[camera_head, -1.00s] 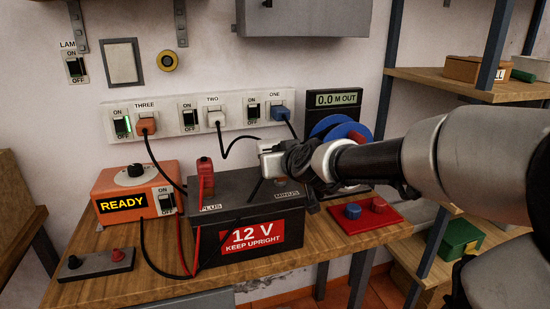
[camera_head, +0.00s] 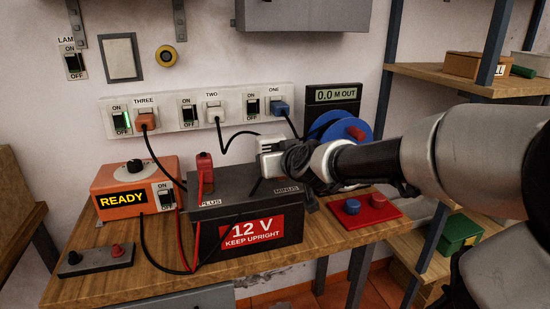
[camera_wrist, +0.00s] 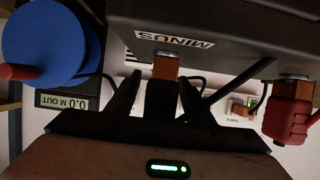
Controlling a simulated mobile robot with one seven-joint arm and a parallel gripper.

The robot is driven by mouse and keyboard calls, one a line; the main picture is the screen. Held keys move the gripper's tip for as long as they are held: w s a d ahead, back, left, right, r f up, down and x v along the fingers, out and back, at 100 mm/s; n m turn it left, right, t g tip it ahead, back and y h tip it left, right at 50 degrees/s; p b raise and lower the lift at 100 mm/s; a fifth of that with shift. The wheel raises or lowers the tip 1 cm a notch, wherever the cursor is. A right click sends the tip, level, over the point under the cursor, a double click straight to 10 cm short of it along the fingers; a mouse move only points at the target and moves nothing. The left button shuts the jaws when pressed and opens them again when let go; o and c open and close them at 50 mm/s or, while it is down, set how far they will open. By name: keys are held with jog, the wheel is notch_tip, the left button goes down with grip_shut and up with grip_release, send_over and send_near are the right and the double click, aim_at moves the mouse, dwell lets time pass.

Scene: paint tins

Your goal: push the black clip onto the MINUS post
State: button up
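The black clip (camera_wrist: 161,98) is at the MINUS post (camera_wrist: 165,67) of the 12 V battery (camera_head: 215,215). In the upside-down wrist view, it lines up with the copper-coloured post and appears to meet its end; how deeply it sits cannot be told. My gripper (camera_wrist: 160,92) has one finger on each side of the clip, with a narrow gap showing, so it looks open around it. In the head view my gripper (camera_head: 270,164) hides the clip and post. The red clip (camera_head: 205,168) is on the PLUS post (camera_wrist: 291,88).
An orange box (camera_head: 120,190) reading READY stands left of the battery. A red board (camera_head: 362,212) with blue and red knobs lies to the right. A blue reel (camera_wrist: 45,42) and a meter (camera_head: 333,97) stand behind. Sockets with leads line the wall.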

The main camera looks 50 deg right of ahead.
jog(key=shift+s, duration=0.1)
jog(key=p+v, duration=0.3)
jog(key=v, duration=1.4)
jog(key=shift+a, duration=0.2)
jog(key=w+a+f+n+g+y, duration=0.1)
jog(key=w+a+n+y, duration=0.15)
jog(key=w+a, duration=0.45)
jog(key=w+a+f+n+y, duration=0.2)
jog(key=w+a+y, duration=0.15)
jog(key=a, duration=0.65)
jog(key=s+a+f+n+g+y, duration=0.2)
jog(key=a+f+n+g, duration=0.15)
jog(key=a, duration=1.15)
notch_tip(320, 180, up, 23)
jog(key=p, duration=2.3)
jog(key=shift+s+d+m+g, duration=0.2)
jog(key=shift+s+m+g, duration=0.05)
jog(key=shift+m+g, duration=0.15)
